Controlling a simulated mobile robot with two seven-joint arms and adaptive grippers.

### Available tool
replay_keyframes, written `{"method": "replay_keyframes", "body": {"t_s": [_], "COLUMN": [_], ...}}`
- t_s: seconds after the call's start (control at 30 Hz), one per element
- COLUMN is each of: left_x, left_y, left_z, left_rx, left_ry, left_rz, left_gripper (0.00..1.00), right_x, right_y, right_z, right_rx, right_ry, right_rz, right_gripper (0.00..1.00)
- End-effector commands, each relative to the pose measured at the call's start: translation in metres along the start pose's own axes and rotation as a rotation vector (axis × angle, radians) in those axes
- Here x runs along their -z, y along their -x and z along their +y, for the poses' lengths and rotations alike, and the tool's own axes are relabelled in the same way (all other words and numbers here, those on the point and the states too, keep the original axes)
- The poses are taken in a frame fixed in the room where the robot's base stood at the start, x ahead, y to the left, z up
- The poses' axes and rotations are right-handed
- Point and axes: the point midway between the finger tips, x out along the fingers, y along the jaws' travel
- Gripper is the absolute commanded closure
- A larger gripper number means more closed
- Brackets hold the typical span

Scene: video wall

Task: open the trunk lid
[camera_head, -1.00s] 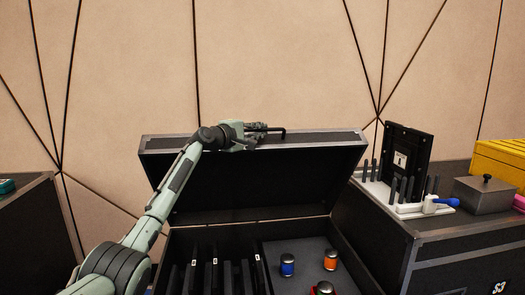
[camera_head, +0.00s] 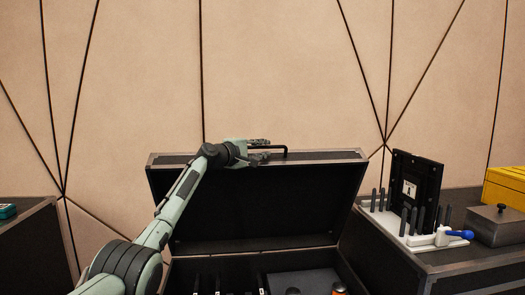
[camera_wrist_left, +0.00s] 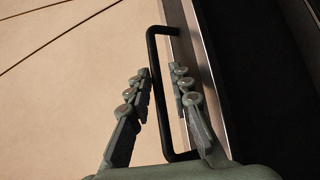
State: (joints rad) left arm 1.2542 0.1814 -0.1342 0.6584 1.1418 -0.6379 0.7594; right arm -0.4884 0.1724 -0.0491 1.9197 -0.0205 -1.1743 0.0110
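The black trunk (camera_head: 250,265) with grey metal edges stands in the middle of the head view. Its lid (camera_head: 262,200) is raised, standing up at the back with its dark inside facing me. A black bar handle (camera_head: 284,149) is on the lid's top edge; it also shows in the left wrist view (camera_wrist_left: 154,70). My left gripper (camera_head: 264,150) is at this handle. Its fingers are spread apart in the left wrist view (camera_wrist_left: 158,93), with the bar between them and gaps visible on both sides. My right gripper is out of view.
Inside the trunk are dark upright dividers and the tops of small containers (camera_head: 338,289), cut off below. At right, a case (camera_head: 430,262) carries a rack with a black panel (camera_head: 416,190), a grey box (camera_head: 496,226) and a yellow case (camera_head: 506,187). Another case (camera_head: 35,240) stands left.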

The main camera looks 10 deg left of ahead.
Motion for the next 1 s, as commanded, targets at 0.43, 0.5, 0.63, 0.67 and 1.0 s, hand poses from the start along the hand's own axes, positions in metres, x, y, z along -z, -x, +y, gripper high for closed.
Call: {"method": "replay_keyframes", "body": {"t_s": [0.43,0.5,0.63,0.67,1.0], "left_x": [0.001,0.002,0.001,0.001,0.001], "left_y": [0.004,0.009,0.025,0.029,0.093], "left_z": [-0.001,-0.001,-0.002,-0.002,-0.001], "left_rx": [0.001,0.000,0.001,0.002,0.000], "left_ry": [-0.002,-0.002,-0.005,-0.005,-0.002], "left_rz": [0.002,0.001,0.002,0.002,0.002], "left_gripper": [0.70,0.70,0.70,0.70,0.70], "right_x": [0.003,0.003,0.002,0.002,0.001], "right_y": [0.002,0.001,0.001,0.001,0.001], "right_z": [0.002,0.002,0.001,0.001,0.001], "right_rx": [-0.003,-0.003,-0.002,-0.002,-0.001], "right_ry": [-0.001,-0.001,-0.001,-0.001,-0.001], "right_rz": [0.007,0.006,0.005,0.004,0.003], "right_gripper": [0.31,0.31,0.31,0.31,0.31]}}
